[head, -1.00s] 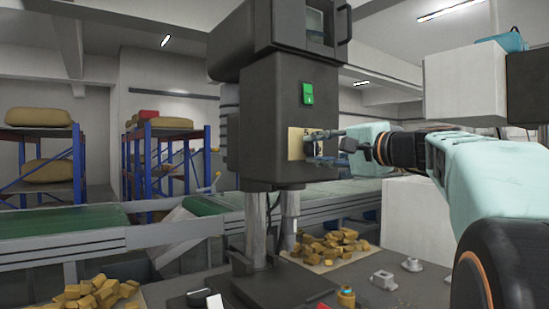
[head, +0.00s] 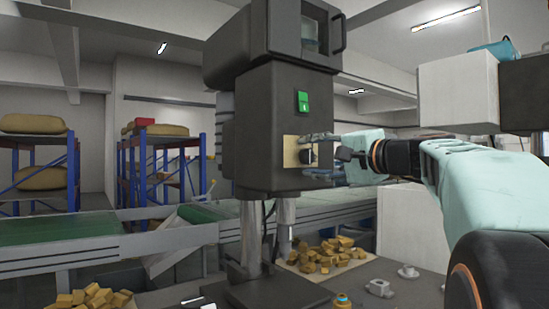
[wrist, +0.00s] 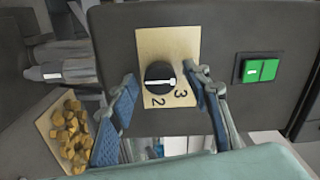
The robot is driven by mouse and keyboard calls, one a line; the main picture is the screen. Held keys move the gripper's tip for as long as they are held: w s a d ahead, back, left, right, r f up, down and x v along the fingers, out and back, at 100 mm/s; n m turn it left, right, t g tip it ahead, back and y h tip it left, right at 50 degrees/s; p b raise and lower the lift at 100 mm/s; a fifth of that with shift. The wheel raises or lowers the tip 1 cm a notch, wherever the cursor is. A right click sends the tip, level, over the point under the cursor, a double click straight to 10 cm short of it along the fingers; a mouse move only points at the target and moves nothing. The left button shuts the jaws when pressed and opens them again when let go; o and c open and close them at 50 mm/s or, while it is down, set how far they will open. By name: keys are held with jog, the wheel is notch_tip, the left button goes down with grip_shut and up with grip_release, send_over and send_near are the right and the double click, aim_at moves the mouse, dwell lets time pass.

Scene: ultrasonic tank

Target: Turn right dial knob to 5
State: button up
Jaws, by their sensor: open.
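The dial knob (wrist: 160,77) is round and black with a white pointer line, on a tan plate (wrist: 172,42). In the wrist view its line lies nearly level; the numbers 2 and 3 show below and right of it. My gripper (wrist: 162,80) is open, with one finger on each side of the knob and gaps to it. In the head view the plate (head: 291,151) is on the dark machine's front, the knob (head: 307,157) is partly visible, and my gripper (head: 318,155) is in front of it. No number 5 is legible.
A green switch (head: 302,101) is above the plate on the dark machine (head: 265,95); it also shows in the wrist view (wrist: 260,70). Yellow blocks (head: 325,255) lie below. A white box (head: 458,92) is at the right, near my arm.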

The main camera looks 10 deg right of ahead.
jog(key=v, duration=0.7)
jog(key=shift+s, duration=0.25)
jog(key=shift+s+d, duration=0.1)
jog(key=shift+d, duration=0.05)
